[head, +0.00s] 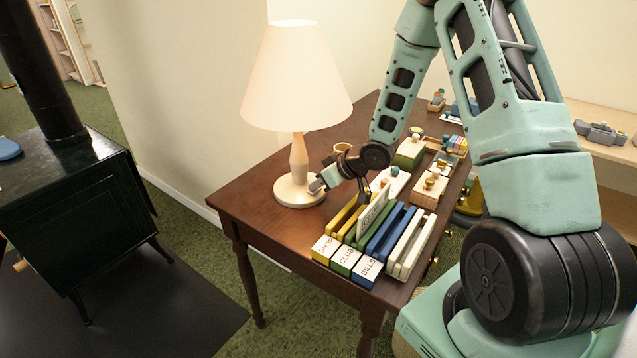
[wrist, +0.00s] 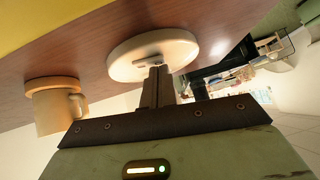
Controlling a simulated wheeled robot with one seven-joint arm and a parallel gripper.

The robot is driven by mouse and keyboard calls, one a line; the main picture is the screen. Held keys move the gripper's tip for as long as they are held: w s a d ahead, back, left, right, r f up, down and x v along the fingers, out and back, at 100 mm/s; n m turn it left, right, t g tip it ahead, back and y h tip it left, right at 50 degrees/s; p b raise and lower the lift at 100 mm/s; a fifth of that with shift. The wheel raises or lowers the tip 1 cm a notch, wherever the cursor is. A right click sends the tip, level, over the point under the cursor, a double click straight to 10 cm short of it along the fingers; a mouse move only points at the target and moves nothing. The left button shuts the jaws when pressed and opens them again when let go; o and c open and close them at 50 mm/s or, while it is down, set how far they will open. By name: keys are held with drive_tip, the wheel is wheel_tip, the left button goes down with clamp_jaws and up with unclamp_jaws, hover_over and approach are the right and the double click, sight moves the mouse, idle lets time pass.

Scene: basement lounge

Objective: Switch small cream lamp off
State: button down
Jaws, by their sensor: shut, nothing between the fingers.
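The small cream lamp (head: 299,165) stands upright on the brown wooden desk, and its shade (head: 296,80) looks bright and glowing. Its round base (head: 290,193) rests near the desk's left edge. My gripper (head: 317,186) is shut and empty, low over the desk at the right side of the base. In the wrist view, the base (wrist: 185,48) is a pale disc with a small slot-like switch (wrist: 147,62) on it. My fingers (wrist: 156,72) are together close in front of that switch. Whether they touch it, I cannot tell.
A tan mug (wrist: 57,108) stands close by. A rack of coloured folders (head: 372,235) fills the desk's front, right of the lamp. Small boxes (head: 409,152) stand behind it. A black stove (head: 70,190) is at the left.

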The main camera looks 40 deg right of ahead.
drive_tip(key=shift+a+f, duration=0.15)
drive_tip(key=shift+f, duration=0.15)
drive_tip(key=shift+r, duration=0.1)
drive_tip(key=shift+d+r+p, duration=0.1)
drive_tip(key=shift+d+p, duration=0.35)
drive_tip(key=shift+p, duration=0.1)
drive_tip(key=shift+w+d+p, duration=0.2)
drive_tip(key=shift+d+p, duration=0.1)
drive_tip(key=shift+d, duration=0.05)
